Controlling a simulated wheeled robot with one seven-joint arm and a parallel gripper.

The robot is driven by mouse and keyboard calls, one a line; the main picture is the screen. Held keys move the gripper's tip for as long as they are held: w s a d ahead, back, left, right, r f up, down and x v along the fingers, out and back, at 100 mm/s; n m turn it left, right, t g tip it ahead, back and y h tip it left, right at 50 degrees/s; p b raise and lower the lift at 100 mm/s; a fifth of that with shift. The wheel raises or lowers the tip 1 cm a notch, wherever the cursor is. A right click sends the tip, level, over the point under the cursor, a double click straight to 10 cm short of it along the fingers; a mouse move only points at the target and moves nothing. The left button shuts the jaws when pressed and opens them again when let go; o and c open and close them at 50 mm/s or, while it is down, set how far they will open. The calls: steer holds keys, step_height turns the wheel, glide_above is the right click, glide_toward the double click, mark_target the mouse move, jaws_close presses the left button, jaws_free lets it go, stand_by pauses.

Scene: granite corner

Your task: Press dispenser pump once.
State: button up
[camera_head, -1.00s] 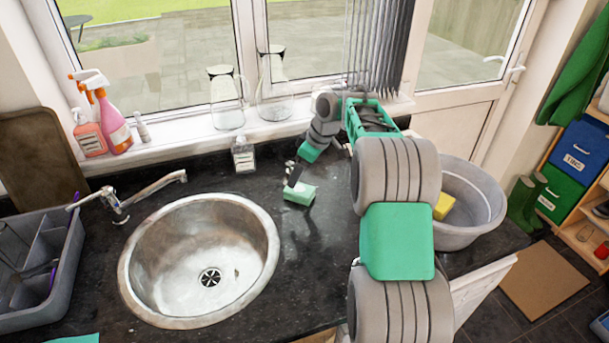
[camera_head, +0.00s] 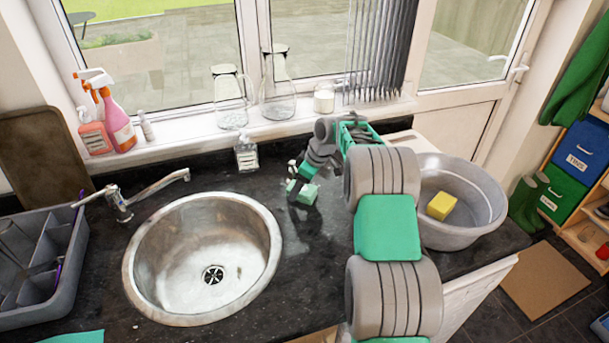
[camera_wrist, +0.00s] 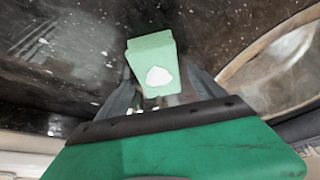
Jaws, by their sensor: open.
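A clear, squat bottle with a white label (camera_head: 246,155) stands upright on the dark counter behind the sink, below the windowsill; its narrow top is too small to make out in detail. A pink bottle with a pump-like top (camera_head: 94,136) stands on the sill at far left. My gripper (camera_head: 296,186) is low over the counter, right of the labelled bottle and apart from it.
The round steel sink (camera_head: 150,293) lies left of my arm. A grey basin (camera_head: 468,238) with a yellow sponge (camera_head: 441,206) is at right. A grey rack (camera_head: 50,290) fills the left. Glass jugs (camera_head: 230,105) and a spray bottle (camera_head: 117,125) stand on the sill.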

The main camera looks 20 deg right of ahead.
steer(key=shift+w+a+f, duration=0.15)
steer(key=shift+a+f, duration=0.05)
steer(key=shift+f, duration=0.45)
